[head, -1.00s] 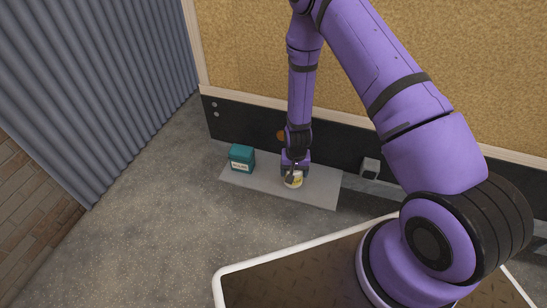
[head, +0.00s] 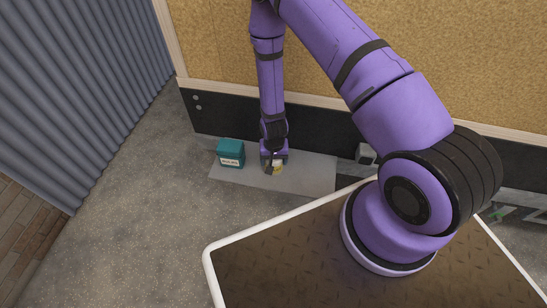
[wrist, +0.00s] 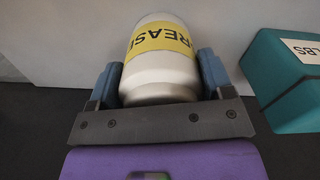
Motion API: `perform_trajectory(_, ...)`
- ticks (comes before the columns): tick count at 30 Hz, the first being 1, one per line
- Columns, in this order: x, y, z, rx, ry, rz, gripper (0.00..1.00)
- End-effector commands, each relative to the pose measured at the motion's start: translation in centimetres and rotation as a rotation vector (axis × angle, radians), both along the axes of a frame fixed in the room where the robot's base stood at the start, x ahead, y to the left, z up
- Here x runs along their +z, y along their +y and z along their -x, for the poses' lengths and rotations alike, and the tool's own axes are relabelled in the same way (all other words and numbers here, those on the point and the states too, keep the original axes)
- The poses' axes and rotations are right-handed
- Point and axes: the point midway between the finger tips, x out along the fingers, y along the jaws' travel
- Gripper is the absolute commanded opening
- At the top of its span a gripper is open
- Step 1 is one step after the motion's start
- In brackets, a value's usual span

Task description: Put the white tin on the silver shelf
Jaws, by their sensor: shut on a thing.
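The white tin (wrist: 162,75) with a yellow "GREASE" label is between the two fingers of my gripper (wrist: 160,85) in the wrist view. My gripper is shut on it. In the head view the tin (head: 277,168) shows small at the tip of my gripper (head: 273,165), partly hidden by it. A flat silver-grey shelf (head: 310,177) lies below, low against the dark base of the wall. The tin is over this shelf; whether it touches the surface I cannot tell.
A teal box (head: 230,153) with a white label stands on the shelf left of my gripper; it is at the right in the wrist view (wrist: 290,85). A grey wall box (head: 364,153) is right of the shelf. The shelf's right part is bare.

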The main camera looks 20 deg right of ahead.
Motion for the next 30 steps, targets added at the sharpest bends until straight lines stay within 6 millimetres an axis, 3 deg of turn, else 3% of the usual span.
perform_trajectory(5, -0.2, 0.0, 0.0, 0.000, 0.000, 0.000, 0.37)
perform_trajectory(6, -0.3, 0.0, 0.0, 0.000, 0.000, 0.000, 0.76)
perform_trajectory(9, -0.3, 0.0, 0.0, 0.000, 0.000, 0.000, 0.99)
perform_trajectory(20, 0.1, 0.0, 0.0, 0.000, 0.000, 0.000, 0.99)
perform_trajectory(30, 4.7, 0.0, -0.1, 0.001, -0.002, 0.000, 0.99)
